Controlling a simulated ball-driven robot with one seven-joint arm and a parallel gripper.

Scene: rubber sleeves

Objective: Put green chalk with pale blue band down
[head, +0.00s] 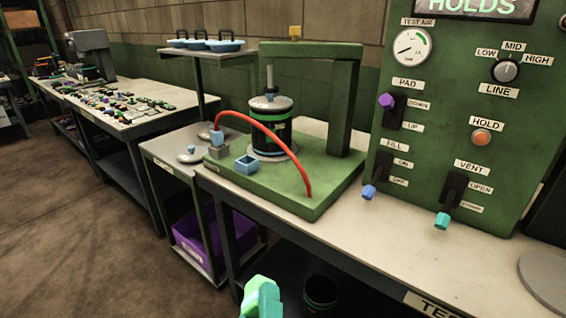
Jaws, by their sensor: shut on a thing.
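My gripper (262,298) shows as a bright green, blocky shape at the bottom edge, in front of the bench, and most of it is cut off by the frame. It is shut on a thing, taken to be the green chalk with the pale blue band. I cannot make out the chalk or its band apart from the green of the gripper. The gripper is apart from the bench top (400,240).
A green press stand (330,195) with a dark cylinder (270,130) and red hose (295,150) is on the bench. A green control panel (440,130) stands at right. A grey side table (165,150) holds small pieces. A purple bin (205,235) is below.

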